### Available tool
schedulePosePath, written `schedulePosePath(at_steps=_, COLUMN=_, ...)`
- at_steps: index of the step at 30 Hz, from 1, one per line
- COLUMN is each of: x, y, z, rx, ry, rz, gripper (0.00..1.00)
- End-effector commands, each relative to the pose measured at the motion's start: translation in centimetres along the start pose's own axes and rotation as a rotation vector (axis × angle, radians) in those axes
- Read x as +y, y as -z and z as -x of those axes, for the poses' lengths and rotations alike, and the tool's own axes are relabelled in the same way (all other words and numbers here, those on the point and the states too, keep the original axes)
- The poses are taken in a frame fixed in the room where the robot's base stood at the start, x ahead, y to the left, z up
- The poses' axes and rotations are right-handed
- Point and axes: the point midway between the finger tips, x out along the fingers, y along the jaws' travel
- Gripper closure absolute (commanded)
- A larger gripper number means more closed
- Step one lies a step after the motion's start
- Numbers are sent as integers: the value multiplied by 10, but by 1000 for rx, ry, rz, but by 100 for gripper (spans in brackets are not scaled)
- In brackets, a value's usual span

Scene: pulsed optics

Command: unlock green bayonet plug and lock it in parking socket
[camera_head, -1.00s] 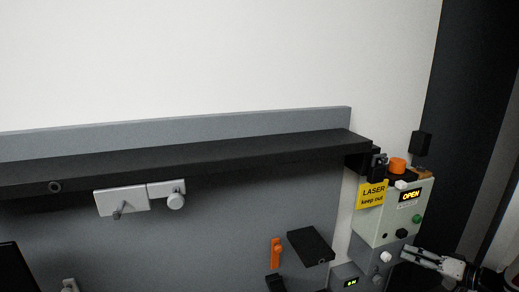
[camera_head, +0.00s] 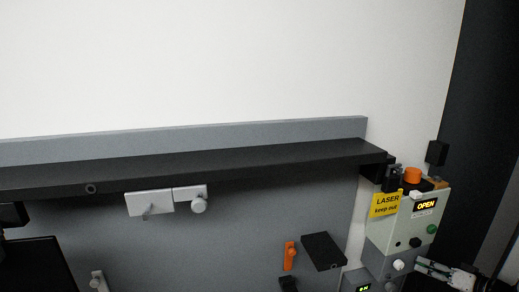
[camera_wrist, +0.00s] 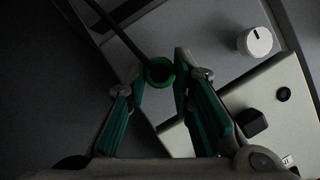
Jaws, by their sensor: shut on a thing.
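The green bayonet plug (camera_wrist: 160,72) shows in the wrist view as a green ring with a dark centre, and a dark cable runs from it to the upper left. My gripper (camera_wrist: 159,68) is shut on it, with one fingertip on each side. In the head view my gripper (camera_head: 419,264) is at the lower right, against the lower front of the control box (camera_head: 402,231); the plug cannot be made out there. Whether the plug sits in a socket is hidden. A dark round opening (camera_wrist: 284,94) shows on the pale panel at the right; I cannot tell whether it is the parking socket.
A white knob (camera_wrist: 254,42) and a black knob (camera_wrist: 252,123) stand close right of my gripper. The box has a lit OPEN display (camera_head: 426,205) and a yellow laser sign (camera_head: 386,204). A dark shelf (camera_head: 230,167) runs along the wall to the left.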

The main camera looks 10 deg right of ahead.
Motion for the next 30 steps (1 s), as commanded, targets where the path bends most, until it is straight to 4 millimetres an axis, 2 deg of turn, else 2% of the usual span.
schedulePosePath(at_steps=5, x=-3, y=1, z=1, rx=1, ry=-42, rz=108, gripper=100)
schedulePosePath(at_steps=17, x=-3, y=2, z=0, rx=3, ry=-57, rz=145, gripper=100)
schedulePosePath(at_steps=30, x=-6, y=1, z=0, rx=4, ry=-198, rz=486, gripper=100)
